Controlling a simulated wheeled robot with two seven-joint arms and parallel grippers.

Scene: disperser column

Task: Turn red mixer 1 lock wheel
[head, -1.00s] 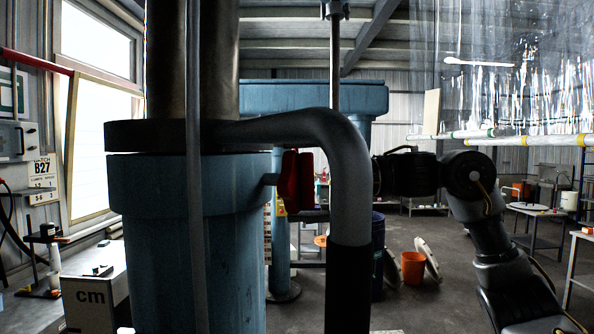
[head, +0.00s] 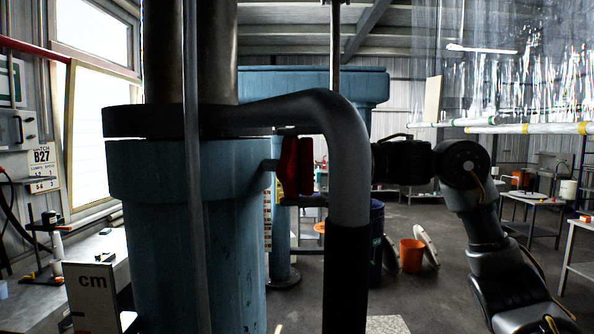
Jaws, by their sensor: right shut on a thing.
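The red lock wheel (head: 295,166) sits on a short stub at the right side of the blue mixer column (head: 185,220), seen nearly edge-on. A thick grey bent pipe (head: 347,150) comes down just right of the wheel and covers part of the view there. My right arm reaches in from the right behind this pipe. My left gripper is not in view.
A thin vertical rod (head: 196,230) stands in front of the column. An orange bucket (head: 412,255) and a dark blue barrel (head: 376,240) stand on the floor behind the pipe. A box marked "cm" (head: 92,300) is at lower left. Open floor lies farther right.

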